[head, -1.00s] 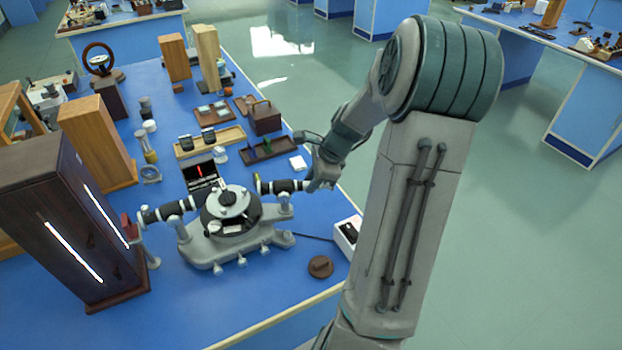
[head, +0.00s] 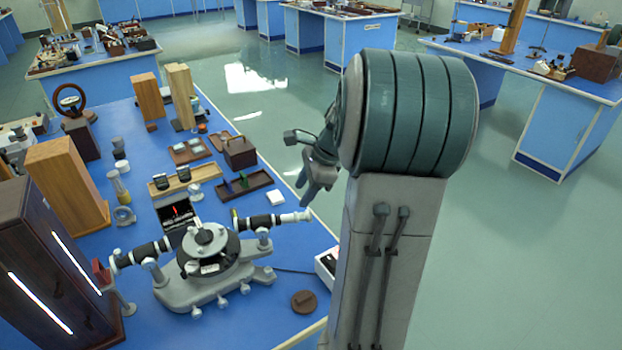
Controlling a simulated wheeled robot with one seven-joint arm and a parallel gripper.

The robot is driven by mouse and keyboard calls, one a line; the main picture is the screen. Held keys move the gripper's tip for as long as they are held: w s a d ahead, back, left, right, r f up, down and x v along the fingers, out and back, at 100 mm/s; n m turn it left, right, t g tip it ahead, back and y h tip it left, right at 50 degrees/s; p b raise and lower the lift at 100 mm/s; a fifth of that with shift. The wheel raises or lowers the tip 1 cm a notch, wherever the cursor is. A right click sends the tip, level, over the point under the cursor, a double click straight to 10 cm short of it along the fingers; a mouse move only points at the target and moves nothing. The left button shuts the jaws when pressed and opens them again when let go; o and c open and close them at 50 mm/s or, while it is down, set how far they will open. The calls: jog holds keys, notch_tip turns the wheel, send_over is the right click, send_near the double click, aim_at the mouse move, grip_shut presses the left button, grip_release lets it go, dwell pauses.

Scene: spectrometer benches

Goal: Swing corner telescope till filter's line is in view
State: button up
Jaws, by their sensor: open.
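The spectrometer (head: 195,288) stands on the blue bench, with a round dark table on its grey base. Its telescope (head: 256,223) points right, a black tube with a pale end at the bench's right side. Another black tube (head: 148,250) points left toward the dark lamp housing (head: 40,270). A small dark screen (head: 178,213) behind the spectrometer shows a short red line and text too small to read. My gripper (head: 306,198) is open and empty, above and apart from the telescope's pale end; its fingers point down.
A brown tray (head: 262,178) with green and blue plates and a wooden rack (head: 205,172) lie behind the spectrometer. A white box (head: 326,268) and a brown disc (head: 304,301) sit near the right edge. Open floor lies right of the bench.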

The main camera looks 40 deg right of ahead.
jog(key=shift+v, duration=2.15)
jog(key=s+a+n+h, duration=0.1)
jog(key=s+a+n, duration=0.6)
jog(key=a+n, duration=0.4)
jog(key=s+a+n+h, duration=0.2)
jog(key=s+a+n, duration=0.5)
jog(key=a+n, duration=0.4)
jog(key=shift+s+f+n, duration=0.3)
jog(key=shift+f+n, duration=0.1)
dwell(0.6)
jog(key=shift+c, duration=0.8)
jog(key=shift+a, duration=0.1)
